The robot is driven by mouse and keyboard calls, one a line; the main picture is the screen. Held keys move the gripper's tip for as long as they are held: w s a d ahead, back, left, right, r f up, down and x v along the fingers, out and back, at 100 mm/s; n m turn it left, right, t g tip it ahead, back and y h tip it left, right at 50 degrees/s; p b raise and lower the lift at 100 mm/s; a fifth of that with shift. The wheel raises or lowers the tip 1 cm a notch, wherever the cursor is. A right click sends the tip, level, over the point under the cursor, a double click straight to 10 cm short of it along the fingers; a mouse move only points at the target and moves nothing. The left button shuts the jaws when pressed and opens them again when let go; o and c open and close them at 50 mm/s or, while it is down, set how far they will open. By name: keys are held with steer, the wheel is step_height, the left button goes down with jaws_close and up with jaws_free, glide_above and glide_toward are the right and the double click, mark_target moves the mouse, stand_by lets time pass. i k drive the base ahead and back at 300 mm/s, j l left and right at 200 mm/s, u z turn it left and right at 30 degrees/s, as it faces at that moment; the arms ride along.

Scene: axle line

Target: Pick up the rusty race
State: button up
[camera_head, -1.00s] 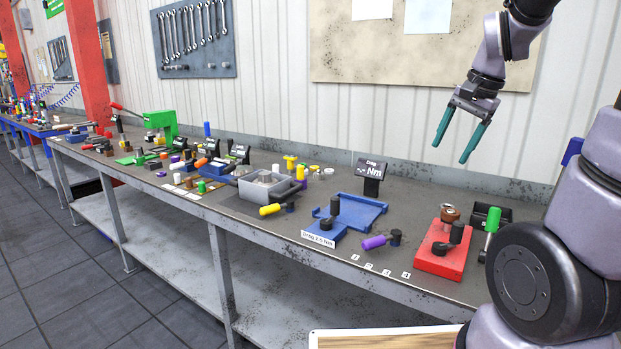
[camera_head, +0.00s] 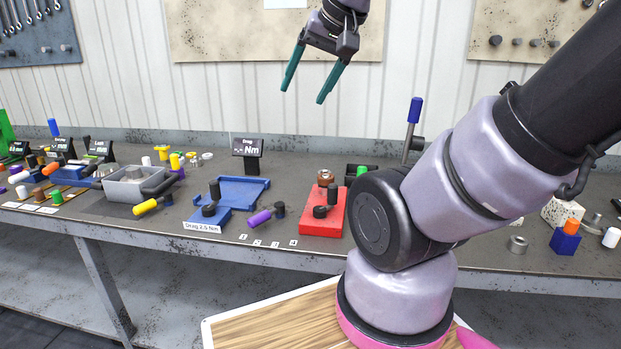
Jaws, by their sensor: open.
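A rust-brown ring-like part (camera_head: 325,177), which looks like the rusty race, sits at the back of a red block (camera_head: 322,222) on the workbench. A black part with an upright post (camera_head: 320,211) stands on the same block, in front of the brown part. My gripper (camera_head: 303,96) is open and empty, its two teal fingers pointing down. It is high above the bench, in front of the wall, well apart from the brown part.
A blue tray (camera_head: 245,190) with a display (camera_head: 247,148) behind it stands left of the red block. A purple-handled tool (camera_head: 262,218) lies between them. A grey bin (camera_head: 128,190) is farther left. My arm hides bench space right of the block.

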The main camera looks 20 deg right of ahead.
mark_target(322, 181)
steer(key=i+j, duration=0.45)
steer(key=j, duration=0.2)
steer(key=i+j+z, duration=0.3)
steer(key=j, duration=0.35)
steer(key=i+j+z, duration=0.15)
steer(key=j, duration=0.2)
steer(key=z, duration=0.75)
